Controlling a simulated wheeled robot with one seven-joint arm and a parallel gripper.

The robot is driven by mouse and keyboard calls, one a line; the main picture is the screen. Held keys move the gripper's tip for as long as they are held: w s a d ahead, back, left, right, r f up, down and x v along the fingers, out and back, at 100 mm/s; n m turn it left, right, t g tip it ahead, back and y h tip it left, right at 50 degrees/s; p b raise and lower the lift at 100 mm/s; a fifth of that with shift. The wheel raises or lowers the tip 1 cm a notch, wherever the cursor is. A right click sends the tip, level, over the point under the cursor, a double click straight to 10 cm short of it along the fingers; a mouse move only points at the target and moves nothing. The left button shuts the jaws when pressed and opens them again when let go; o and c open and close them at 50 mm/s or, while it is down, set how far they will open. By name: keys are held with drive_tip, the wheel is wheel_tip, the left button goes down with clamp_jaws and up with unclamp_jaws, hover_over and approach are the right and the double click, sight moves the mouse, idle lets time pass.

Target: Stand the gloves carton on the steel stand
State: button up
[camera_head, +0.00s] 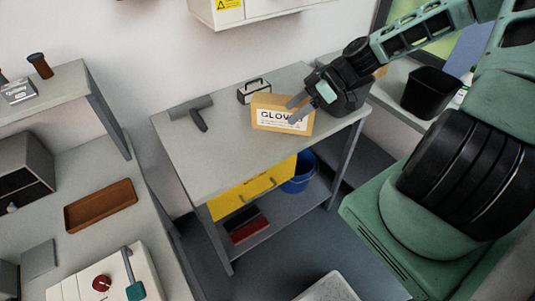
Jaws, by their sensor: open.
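The gloves carton (266,113) is a tan box with a white label reading "GLOV…". It stands upright on the grey top of a bench (215,165). My gripper (292,110) is open, coming in from the upper right. Its two fingers overlap the carton's right side in the picture and hide the end of the word. I cannot tell whether the fingers touch the carton or are in front of it. No piece is clearly recognisable as the steel stand; the grey bench with its lower shelf is one stand-like thing in view.
Behind the carton is a small white box with a black handle (254,91). A dark T-shaped item (193,111) lies left. A black bin (430,92) stands right. The bench's front left is clear.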

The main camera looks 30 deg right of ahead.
drive_tip(key=s+a+g+h, duration=0.3)
drive_tip(key=s+a+g, duration=0.15)
drive_tip(key=a, duration=0.55)
drive_tip(key=s+a+r+m+h, duration=0.1)
drive_tip(key=s+a+r+h, duration=0.2)
drive_tip(key=s+a+r, duration=0.3)
drive_tip(key=s+a+r+m+t+h, duration=0.1)
drive_tip(key=s+a+r+h, duration=0.2)
drive_tip(key=s+a+r, duration=0.4)
drive_tip(key=s, duration=0.4)
drive_tip(key=shift+a+r+m, duration=0.15)
drive_tip(key=shift+a+m, duration=0.15)
drive_tip(key=shift+a, duration=0.1)
